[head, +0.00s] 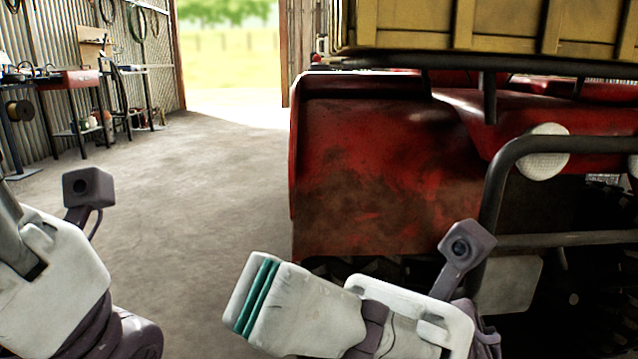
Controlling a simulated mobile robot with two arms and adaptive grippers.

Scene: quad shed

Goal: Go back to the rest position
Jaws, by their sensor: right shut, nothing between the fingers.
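My right gripper (257,296) is at the bottom centre of the head view, its teal-lined fingers pressed together with nothing between them. It points to the left, in front of the red quad's muddy fender, and I see no contact with it. My left arm's white wrist housing (50,285) is at the lower left edge, with its small camera above it. The left fingers do not show.
A red quad (385,165) with a yellow cargo box (495,28) and dark bumper bars fills the right side, close to my right arm. A workbench (68,80) stands at the back left. The concrete floor (195,190) is clear toward the open doorway.

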